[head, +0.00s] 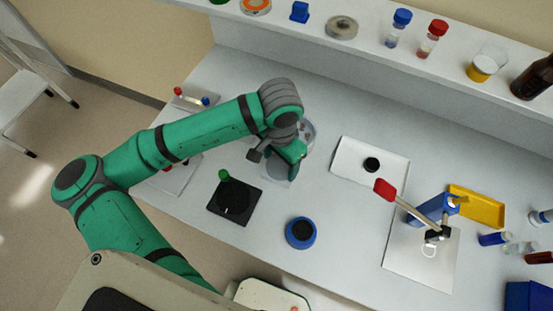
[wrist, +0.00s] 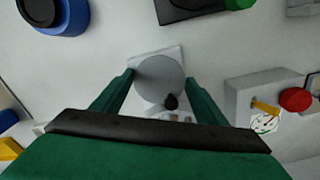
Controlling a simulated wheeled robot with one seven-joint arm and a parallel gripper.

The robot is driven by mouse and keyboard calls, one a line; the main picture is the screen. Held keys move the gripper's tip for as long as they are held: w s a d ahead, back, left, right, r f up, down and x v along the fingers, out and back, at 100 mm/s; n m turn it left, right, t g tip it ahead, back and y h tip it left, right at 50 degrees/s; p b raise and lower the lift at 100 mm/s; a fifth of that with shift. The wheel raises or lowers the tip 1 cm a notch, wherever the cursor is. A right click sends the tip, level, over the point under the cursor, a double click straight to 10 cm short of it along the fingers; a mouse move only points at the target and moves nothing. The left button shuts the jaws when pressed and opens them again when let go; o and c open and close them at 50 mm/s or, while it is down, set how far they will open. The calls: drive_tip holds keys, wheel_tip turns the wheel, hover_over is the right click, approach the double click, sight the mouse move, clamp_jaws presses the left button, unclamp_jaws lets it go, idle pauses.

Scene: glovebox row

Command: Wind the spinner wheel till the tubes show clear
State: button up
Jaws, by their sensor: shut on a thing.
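The spinner's grey round wheel (wrist: 158,78) sits on a pale square plate in the wrist view, with a small dark knob (wrist: 171,102) at its near edge. My gripper (wrist: 160,88) has one green finger on each side of the wheel and is shut on it. Small pale and brownish shapes, perhaps the tubes, show just below the knob, partly hidden by my gripper; whether they are clear cannot be told. In the head view my gripper (head: 287,170) is over the spinner's pale base (head: 272,178), and my arm covers most of it.
A black box (head: 235,203) with a green knob and a blue round pot (head: 300,232) stand nearby. A white tray (head: 345,166) and a lever with a red handle (head: 385,189) lie to the right. A grey box (wrist: 240,99) with a gauge and red knob is close in the wrist view.

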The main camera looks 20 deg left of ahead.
sight(280, 165)
drive_tip(key=m, duration=0.3)
drive_tip(key=shift+m, duration=0.6)
drive_tip(key=shift+w+a, duration=0.15)
drive_tip(key=shift+w, duration=0.05)
drive_tip(key=o, duration=1.1)
drive_tip(key=shift+s, duration=0.1)
drive_tip(key=shift+c, duration=0.2)
drive_tip(key=shift+r, duration=0.3)
wheel_tip(280, 165, up, 10)
drive_tip(key=shift+r, duration=0.15)
